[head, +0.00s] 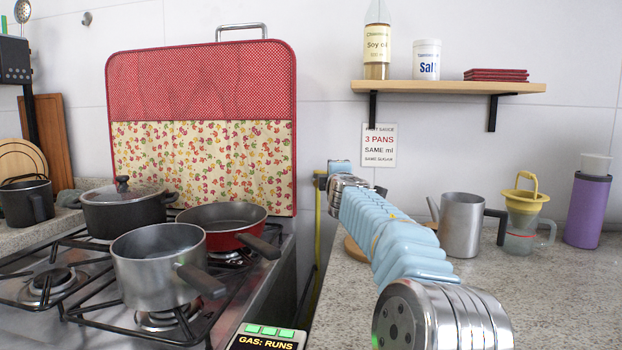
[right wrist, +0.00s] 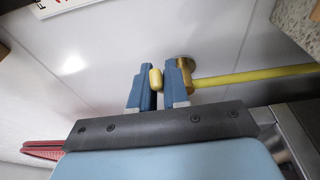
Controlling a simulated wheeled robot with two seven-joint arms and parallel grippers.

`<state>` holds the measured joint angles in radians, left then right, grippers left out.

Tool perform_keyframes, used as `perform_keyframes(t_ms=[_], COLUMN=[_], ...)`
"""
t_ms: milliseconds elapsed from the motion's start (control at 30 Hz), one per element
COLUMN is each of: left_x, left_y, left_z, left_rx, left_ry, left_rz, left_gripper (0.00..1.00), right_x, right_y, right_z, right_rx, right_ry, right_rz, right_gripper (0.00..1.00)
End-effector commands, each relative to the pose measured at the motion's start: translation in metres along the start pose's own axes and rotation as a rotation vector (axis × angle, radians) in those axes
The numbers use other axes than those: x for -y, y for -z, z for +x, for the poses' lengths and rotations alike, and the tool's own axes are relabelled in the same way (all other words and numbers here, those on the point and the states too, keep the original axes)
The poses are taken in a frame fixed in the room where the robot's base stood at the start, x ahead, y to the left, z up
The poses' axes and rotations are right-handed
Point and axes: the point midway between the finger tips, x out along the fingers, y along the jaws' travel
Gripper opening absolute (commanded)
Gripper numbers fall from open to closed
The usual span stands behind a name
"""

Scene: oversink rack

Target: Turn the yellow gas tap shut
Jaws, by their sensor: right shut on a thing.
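The yellow gas tap (right wrist: 155,78) shows in the right wrist view as a small rounded yellow handle. It sits next to a brass fitting (right wrist: 186,66) at the wall, where the yellow gas pipe (right wrist: 255,75) runs off to the right. My right gripper (right wrist: 158,84) has its two blue fingers on either side of the handle and is shut on it. In the head view my right arm reaches to the wall; its hand hides the tap, and the yellow pipe (head: 317,225) drops below. A display (head: 264,340) reads "GAS: RUNS". My left gripper is out of view.
The stove at left carries a steel saucepan (head: 158,268), a red pan (head: 222,217) and a lidded dark pot (head: 122,207). A metal jug (head: 461,225), a dripper (head: 523,212) and a purple bottle (head: 588,205) stand on the right counter. A shelf (head: 450,87) hangs above.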

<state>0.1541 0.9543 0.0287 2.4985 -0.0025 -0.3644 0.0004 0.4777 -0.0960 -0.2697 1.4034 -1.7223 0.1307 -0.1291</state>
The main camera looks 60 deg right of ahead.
Motion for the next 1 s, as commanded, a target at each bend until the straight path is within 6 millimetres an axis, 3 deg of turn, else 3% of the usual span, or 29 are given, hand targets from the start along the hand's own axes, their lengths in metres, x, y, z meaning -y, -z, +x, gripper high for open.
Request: perform_keyframes(t_ms=[500,1000], left_x=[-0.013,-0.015], left_y=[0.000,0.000], left_z=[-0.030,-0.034], left_rx=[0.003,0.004], left_ry=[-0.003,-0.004], left_rz=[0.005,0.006], left_gripper=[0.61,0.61], right_x=[-0.001,0.001], right_y=[-0.007,-0.007], right_z=[0.011,0.012], right_rx=[-0.240,-0.285], right_ry=[0.001,-0.001], right_rz=[-0.002,0.000], right_gripper=[0.00,0.00])
